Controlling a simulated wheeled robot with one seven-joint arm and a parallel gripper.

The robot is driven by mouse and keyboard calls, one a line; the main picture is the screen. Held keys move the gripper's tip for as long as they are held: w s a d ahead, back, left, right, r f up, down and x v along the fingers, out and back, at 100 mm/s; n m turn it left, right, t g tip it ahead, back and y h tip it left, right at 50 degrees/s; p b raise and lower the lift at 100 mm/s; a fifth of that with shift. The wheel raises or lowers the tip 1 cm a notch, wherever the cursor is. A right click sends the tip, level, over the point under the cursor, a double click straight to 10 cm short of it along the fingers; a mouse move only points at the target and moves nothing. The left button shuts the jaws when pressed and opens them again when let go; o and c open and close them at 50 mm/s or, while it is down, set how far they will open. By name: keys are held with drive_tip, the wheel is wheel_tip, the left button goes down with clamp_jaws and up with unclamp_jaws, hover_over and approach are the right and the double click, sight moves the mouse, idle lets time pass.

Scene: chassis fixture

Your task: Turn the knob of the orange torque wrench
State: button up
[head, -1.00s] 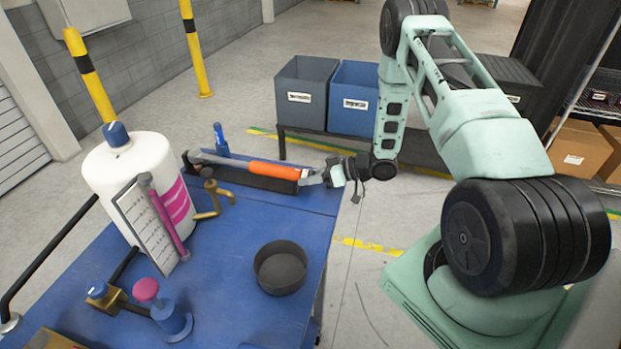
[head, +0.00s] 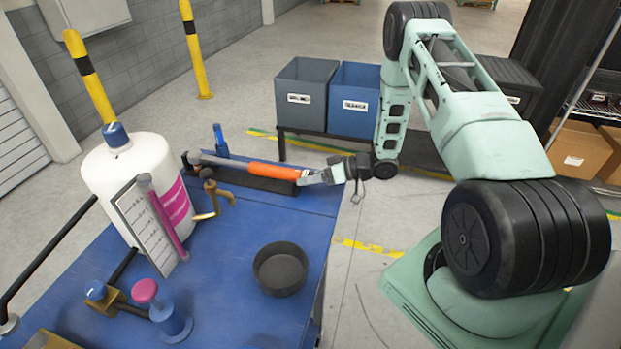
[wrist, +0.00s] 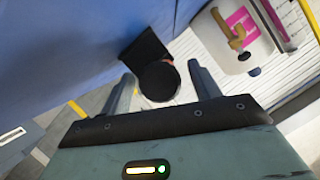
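The torque wrench, with its orange handle (head: 275,171), lies across a dark holder near the far edge of the blue bench. Its right end points toward my gripper (head: 316,178). In the wrist view, a round black knob end (wrist: 159,82) sits between the two fingers of my gripper (wrist: 160,72). The fingers are spread, with gaps visible on both sides of the knob. In the head view the knob is small and mostly covered by the gripper.
The blue bench (head: 232,268) carries a black round dish (head: 280,269), a brass hook-like fitting (head: 221,192), a white tank (head: 155,158), a clipboard (head: 139,215) and a pink-knobbed fitting (head: 144,291). Grey (head: 304,82) and blue (head: 354,88) bins stand behind. Bench space around the dish is clear.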

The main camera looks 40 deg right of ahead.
drive_tip(key=b+v, duration=0.4)
drive_tip(key=v, duration=1.3)
drive_tip(key=shift+d+b, duration=0.15)
drive_tip(key=shift+b, duration=0.15)
drive_tip(key=shift+s, duration=0.1)
